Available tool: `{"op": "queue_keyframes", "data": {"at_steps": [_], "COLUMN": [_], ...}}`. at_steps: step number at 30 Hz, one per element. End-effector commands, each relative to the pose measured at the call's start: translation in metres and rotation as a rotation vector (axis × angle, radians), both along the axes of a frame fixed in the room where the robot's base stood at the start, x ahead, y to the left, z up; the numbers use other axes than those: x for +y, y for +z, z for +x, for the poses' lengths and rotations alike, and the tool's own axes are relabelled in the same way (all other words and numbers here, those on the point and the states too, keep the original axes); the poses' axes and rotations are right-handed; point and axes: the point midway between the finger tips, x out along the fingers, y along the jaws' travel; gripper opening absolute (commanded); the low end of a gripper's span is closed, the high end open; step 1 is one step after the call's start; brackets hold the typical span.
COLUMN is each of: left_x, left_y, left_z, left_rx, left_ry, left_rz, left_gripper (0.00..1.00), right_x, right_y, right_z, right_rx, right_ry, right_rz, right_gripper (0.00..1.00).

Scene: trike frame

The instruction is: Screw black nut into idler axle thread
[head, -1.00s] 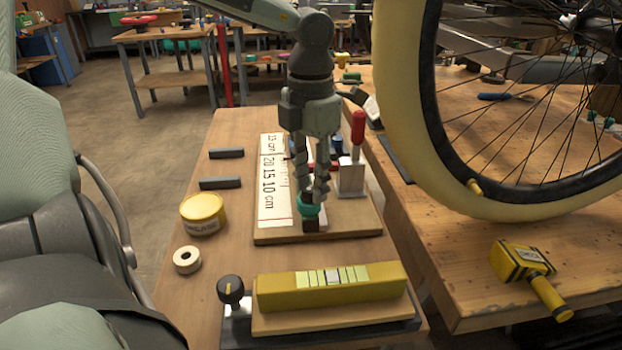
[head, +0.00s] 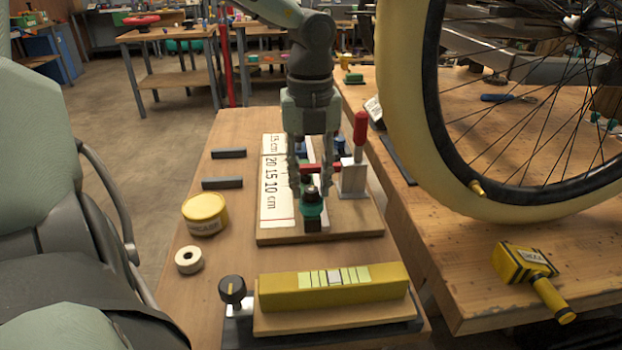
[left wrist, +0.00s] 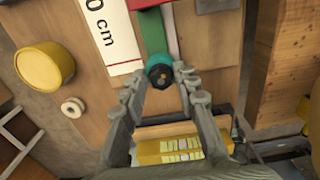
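A teal round part (head: 313,209) stands upright on the small wooden fixture board (head: 350,221). A black piece (head: 311,193), seemingly the nut, sits on top of it; I cannot tell how far it is threaded, and the axle thread is hidden. In the left wrist view the black top (left wrist: 160,76) shows with the teal part around its far side. My left gripper (head: 311,185) points down over it, with its fingers apart on either side. The open fingers also show in the left wrist view (left wrist: 162,92). My right gripper is not in view.
A red-handled clamp (head: 359,135) stands close right of the left gripper. A yellow block (head: 335,289) lies in front. A yellow tin (head: 205,213) and a tape roll (head: 189,260) stand left. The wheel (head: 440,190) and a yellow hammer (head: 530,268) are on the right bench.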

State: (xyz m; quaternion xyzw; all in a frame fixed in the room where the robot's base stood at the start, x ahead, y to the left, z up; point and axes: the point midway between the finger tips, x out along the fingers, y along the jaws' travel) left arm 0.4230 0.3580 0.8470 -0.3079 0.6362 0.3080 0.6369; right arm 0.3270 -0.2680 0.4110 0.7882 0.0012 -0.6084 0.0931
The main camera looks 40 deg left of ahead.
Motion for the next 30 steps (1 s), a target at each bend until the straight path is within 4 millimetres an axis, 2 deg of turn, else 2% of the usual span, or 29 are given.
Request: {"op": "queue_keyframes", "data": {"at_steps": [1, 5, 10, 24, 30], "left_x": [-0.0001, -0.0001, -0.0008, -0.0043, -0.0042], "left_y": [0.0001, 0.0001, -0.0002, -0.0011, -0.0008], "left_z": [0.0, 0.0, 0.0004, 0.0019, 0.0019], "left_rx": [0.0, 0.0, 0.0, -0.002, 0.001], "left_ry": [-0.001, -0.002, -0.06, -0.95, -1.057], "left_rz": [0.0, 0.0, -0.003, -0.002, 0.001], "left_gripper": [0.2, 0.04, 0.04, 0.04, 0.04], "right_x": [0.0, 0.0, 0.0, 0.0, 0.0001], "right_y": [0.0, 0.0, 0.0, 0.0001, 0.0], "right_z": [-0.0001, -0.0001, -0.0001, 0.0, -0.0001], "right_rx": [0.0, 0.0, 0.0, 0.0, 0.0], "right_ry": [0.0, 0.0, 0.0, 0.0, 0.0], "right_rz": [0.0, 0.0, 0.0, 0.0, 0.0], "right_gripper": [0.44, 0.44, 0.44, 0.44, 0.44]}}
